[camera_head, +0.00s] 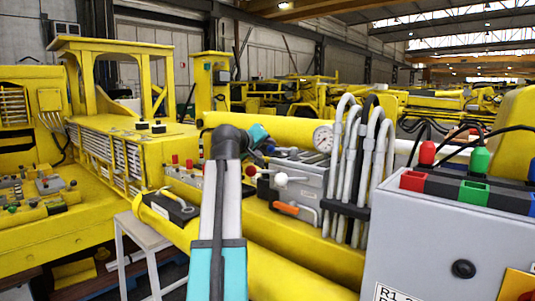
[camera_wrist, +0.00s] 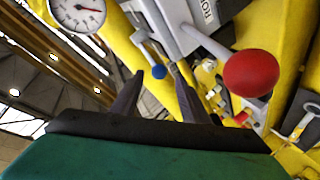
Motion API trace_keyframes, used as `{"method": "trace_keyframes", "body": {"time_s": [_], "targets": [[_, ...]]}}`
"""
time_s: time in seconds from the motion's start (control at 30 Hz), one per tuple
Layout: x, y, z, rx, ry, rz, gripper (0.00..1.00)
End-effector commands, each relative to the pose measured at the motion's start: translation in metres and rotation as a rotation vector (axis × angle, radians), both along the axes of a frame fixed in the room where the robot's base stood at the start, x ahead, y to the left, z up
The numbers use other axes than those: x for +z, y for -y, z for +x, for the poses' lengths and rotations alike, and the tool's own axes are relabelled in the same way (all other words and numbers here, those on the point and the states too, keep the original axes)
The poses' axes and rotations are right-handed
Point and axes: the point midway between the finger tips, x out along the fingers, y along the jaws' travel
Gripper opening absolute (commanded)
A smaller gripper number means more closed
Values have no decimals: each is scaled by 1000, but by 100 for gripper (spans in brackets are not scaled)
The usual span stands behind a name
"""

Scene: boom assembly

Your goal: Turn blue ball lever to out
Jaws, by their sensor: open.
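The blue ball (camera_wrist: 160,72) sits on the end of a short grey lever (camera_wrist: 147,52) in the wrist view. The lever comes out of a light grey valve block (camera_wrist: 171,28). My gripper (camera_wrist: 155,69) is open, with one dark finger on each side of the blue ball in the picture. I cannot tell whether the ball lies between the fingertips or beyond them; no contact is clear. In the head view my arm reaches up to the block (camera_head: 300,178), and its wrist hides part of the levers there.
A larger red ball lever (camera_wrist: 251,73) stands close to the right finger in the wrist view. A pressure gauge (camera_head: 323,138) and upright grey hoses (camera_head: 345,150) stand right of my arm. A grey control box (camera_head: 430,240) fills the lower right.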

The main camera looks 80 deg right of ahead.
Motion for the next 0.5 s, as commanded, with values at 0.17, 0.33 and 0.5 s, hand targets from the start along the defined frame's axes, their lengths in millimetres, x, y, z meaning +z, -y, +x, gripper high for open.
{"method": "trace_keyframes", "body": {"time_s": [0.17, 0.33, 0.5], "targets": [[4, -25, 5, 2, 0, -1, 41], [10, -46, 8, 2, 2, 0, 41], [16, -62, 11, 1, 2, 1, 41]]}}
